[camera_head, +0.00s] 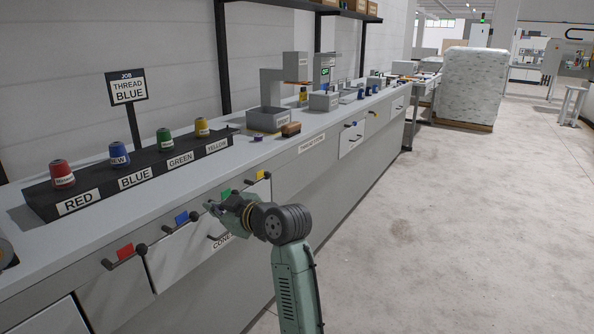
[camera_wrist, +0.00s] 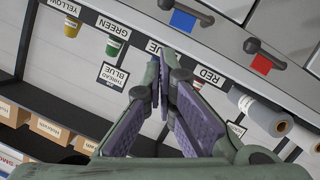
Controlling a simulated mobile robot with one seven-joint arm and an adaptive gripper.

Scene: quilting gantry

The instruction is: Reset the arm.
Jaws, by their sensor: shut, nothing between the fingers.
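My arm is green-grey and reaches up from the lower middle of the head view. My gripper (camera_head: 213,207) is in front of the counter's drawer fronts, near the green and blue tags. In the wrist view my gripper (camera_wrist: 163,62) shows its purple-padded fingers brought together at the tips, with nothing between them. It touches no object that I can make out. The wrist view is upside down, and the fingers hide the blue cone's place there.
A black rack (camera_head: 125,171) on the counter holds red (camera_head: 62,175), blue (camera_head: 119,156), green (camera_head: 164,140) and yellow (camera_head: 202,128) thread cones. A sign (camera_head: 127,88) reads "JOB THREAD BLUE". Drawer handles (camera_head: 123,257) stick out near my arm.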

